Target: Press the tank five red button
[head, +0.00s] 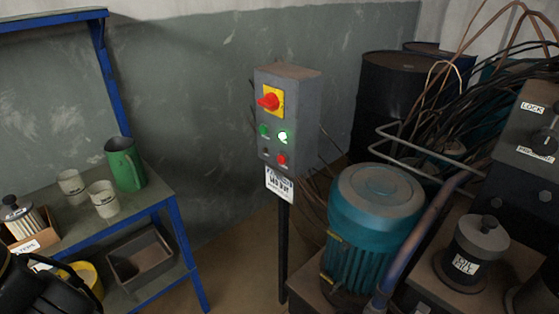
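A grey control box (287,118) stands on a dark post in the middle of the head view. A red rotary switch (269,100) on a yellow plate is at its top. Below it are a green button (264,131) and a brightly lit green lamp or button (283,138). A small red button (282,159) is at the lower right of the panel, beside a dark knob or button (265,151). A white label (279,185) hangs below; its text is too small to read surely. My gripper (45,286) appears as a dark, cut-off shape at bottom left, well away from the box; its fingers are unclear.
A blue-framed bench (135,205) at left holds two pale cups (103,198) and a green jug (124,164). A teal motor (376,225), pipes and machinery fill the right. Dark drums (395,100) stand behind. Some floor is clear left of the post.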

